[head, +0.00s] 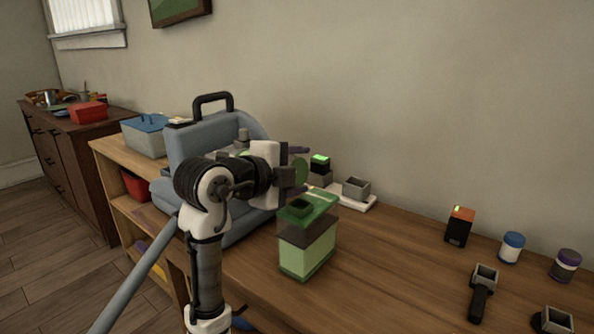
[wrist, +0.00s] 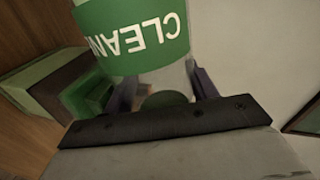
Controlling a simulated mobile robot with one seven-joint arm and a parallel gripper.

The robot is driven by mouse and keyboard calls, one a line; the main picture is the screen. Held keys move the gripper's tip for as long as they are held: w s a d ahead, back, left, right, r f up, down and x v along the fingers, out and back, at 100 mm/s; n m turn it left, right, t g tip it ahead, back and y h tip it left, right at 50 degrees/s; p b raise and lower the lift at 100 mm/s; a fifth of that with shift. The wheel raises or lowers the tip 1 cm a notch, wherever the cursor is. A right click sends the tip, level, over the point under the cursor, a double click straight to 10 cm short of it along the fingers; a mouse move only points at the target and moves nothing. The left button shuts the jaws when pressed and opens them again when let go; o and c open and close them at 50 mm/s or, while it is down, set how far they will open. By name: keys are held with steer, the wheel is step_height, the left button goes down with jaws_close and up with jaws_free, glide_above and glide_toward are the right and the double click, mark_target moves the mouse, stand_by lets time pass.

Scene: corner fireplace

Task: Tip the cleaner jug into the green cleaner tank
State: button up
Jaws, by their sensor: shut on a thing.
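The cleaner jug (wrist: 135,38) is clear with a green band lettered "CLEAN", seen upside down in the wrist view. My gripper (wrist: 163,86) is shut on it, with purple fingers on either side. The tank (wrist: 58,82) lies left of the jug in the wrist view. The jug's mouth and exact tilt are hidden.
A blue-grey machine with a black handle (head: 205,140) stands behind my arm. A white tray with a grey cup (head: 356,188) and a green-lit block (head: 320,165) sit behind the tank. An orange-black box (head: 459,227) and several small items stand right. Mid-bench is clear.

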mark_target(298, 156)
steer(key=shift+f+m+b, duration=0.25)
steer(key=shift+m+b, duration=0.05)
steer(key=shift+b, duration=0.15)
stand_by(0.4)
